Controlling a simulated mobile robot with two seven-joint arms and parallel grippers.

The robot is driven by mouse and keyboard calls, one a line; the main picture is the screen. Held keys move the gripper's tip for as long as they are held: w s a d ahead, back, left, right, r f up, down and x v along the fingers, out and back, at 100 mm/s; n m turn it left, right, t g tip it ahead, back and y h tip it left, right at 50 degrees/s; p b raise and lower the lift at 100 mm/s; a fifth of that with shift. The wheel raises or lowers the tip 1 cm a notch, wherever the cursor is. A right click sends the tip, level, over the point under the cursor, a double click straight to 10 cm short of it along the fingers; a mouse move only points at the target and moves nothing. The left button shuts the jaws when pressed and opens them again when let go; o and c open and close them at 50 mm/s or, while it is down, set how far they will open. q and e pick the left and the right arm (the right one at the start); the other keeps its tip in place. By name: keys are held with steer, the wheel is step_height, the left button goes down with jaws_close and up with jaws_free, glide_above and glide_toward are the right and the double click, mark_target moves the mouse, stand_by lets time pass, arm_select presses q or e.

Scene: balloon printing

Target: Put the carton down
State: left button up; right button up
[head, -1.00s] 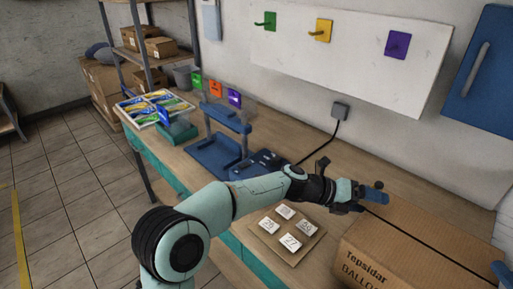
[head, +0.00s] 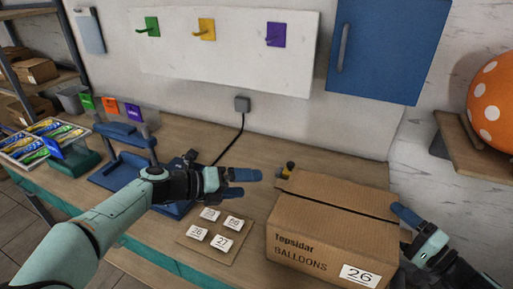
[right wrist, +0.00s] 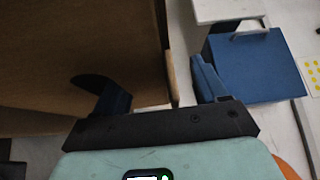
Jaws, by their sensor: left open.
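My right gripper (head: 400,210) is at the carton's right side. In the right wrist view its two fingers (right wrist: 150,75) stand apart, one in front of the carton's brown face (right wrist: 55,45). I cannot tell whether it touches.
A board with several numbered cards (head: 236,253) lies left of the carton. A blue stand (head: 125,160) and a tray of colourful packets (head: 40,143) are further left. An orange spotted balloon (head: 492,100) is on a shelf at right.

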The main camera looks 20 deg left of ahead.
stand_by(0.3)
steer(key=shift+o, duration=0.2)
steer(key=o, duration=0.3)
steer(key=shift+o, duration=0.2)
steer(key=v, duration=1.2)
